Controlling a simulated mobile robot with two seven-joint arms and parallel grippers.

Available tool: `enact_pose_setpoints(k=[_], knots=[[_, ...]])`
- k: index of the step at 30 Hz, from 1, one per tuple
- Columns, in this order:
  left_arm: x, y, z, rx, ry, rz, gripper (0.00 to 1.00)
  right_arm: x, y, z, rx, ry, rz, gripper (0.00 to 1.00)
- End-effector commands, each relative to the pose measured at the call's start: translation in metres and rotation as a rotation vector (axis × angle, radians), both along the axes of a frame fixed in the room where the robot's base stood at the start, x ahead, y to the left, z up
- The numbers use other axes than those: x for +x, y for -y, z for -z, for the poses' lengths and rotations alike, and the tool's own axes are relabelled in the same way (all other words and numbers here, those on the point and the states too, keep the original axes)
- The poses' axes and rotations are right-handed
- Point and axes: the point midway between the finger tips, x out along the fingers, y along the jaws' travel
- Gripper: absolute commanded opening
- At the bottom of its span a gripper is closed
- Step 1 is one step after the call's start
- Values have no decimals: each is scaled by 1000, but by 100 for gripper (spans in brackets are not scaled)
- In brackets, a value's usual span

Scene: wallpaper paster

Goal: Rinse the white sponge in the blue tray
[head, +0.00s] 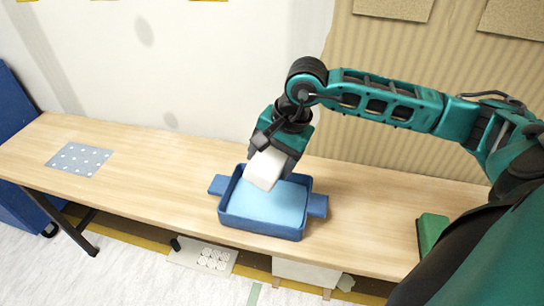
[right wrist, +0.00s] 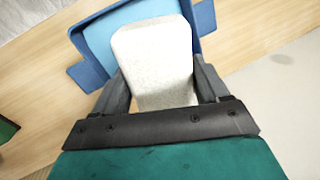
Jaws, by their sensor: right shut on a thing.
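The white sponge (head: 266,169) is a pale block held tilted above the blue tray (head: 262,235). My right gripper (head: 277,155) is shut on it, with one finger on each side. In the right wrist view the sponge (right wrist: 155,62) sits between the fingers of the right gripper (right wrist: 162,85), with the tray (right wrist: 88,70) behind it. The tray has a handle on each side and a light blue, water-like surface inside. The sponge's lower end overlaps the tray opening in the head view; I cannot tell whether it touches the water. My left gripper is not in view.
The tray stands on a long wooden table (head: 150,170). A grey-blue dotted sheet (head: 79,159) lies at the table's left end. A green block (head: 432,233) is near the right end, close to my arm. A wall runs along the back.

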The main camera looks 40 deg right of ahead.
Motion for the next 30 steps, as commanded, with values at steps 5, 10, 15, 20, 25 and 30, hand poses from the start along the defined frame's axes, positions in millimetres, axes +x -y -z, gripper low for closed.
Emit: enact_pose_setpoints(k=[5,10,15,20,25,30], knots=[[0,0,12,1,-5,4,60,0,0,21,1,-3,0,42],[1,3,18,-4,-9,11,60,0,0,42,0,-2,1,42],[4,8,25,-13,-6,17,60,0,0,64,1,-2,1,42],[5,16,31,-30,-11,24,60,0,0,78,0,0,0,42],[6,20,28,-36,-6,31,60,0,0,86,0,-1,0,42],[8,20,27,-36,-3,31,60,0,0,89,-1,-1,0,42]])
